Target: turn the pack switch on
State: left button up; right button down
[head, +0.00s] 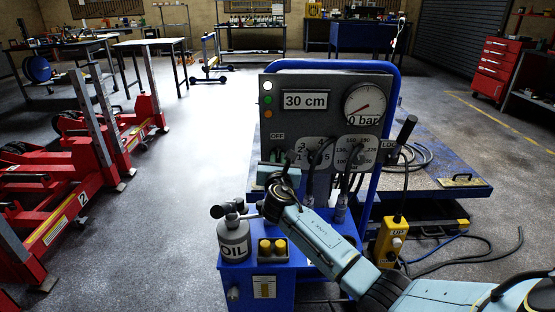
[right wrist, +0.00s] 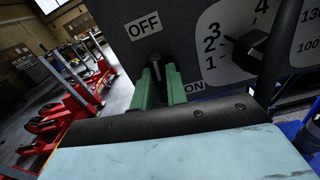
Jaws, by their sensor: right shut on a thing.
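The grey control panel (head: 305,121) stands on a blue trolley frame. Its pack switch (right wrist: 155,66) is a small dark lever between the OFF label (right wrist: 145,26) above and the ON label (right wrist: 194,87) at lower right. My right gripper (right wrist: 159,85) has its green fingers shut on the switch lever. In the head view the right gripper (head: 279,158) is at the panel's lower left, just under the OFF label, and my arm hides the ON label there. The exact lever angle is hard to tell. My left gripper is not in view.
A numbered dial knob (right wrist: 250,48) sits right of the switch. The panel has a 30 cm display (head: 305,101) and a pressure gauge (head: 366,104). An oil can (head: 234,243) stands on the trolley below. Red lifting stands (head: 85,180) are at left, with open floor between.

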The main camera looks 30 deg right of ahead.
jog(key=m, duration=0.3)
jog(key=shift+d+m, duration=0.1)
jog(key=shift+m, duration=0.2)
jog(key=shift+s+f+m, duration=0.1)
jog(key=shift+m, duration=0.8)
jog(key=shift+d+m, duration=0.1)
jog(key=shift+m, duration=0.8)
pick_arm(q)
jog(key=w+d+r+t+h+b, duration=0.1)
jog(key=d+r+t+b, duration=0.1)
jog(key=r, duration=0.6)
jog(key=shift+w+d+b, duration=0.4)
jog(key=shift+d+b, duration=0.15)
jog(key=shift+b, duration=0.3)
pick_arm(e)
jog(key=shift+s+d+f+m, duration=0.1)
jog(key=shift+f+m, duration=0.1)
jog(key=shift+m, duration=2.25)
jog(key=shift+f+m, duration=0.15)
jog(key=shift+m, duration=2.3)
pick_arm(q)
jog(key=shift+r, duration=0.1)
pick_arm(e)
jog(key=c, duration=1.4)
grip_release()
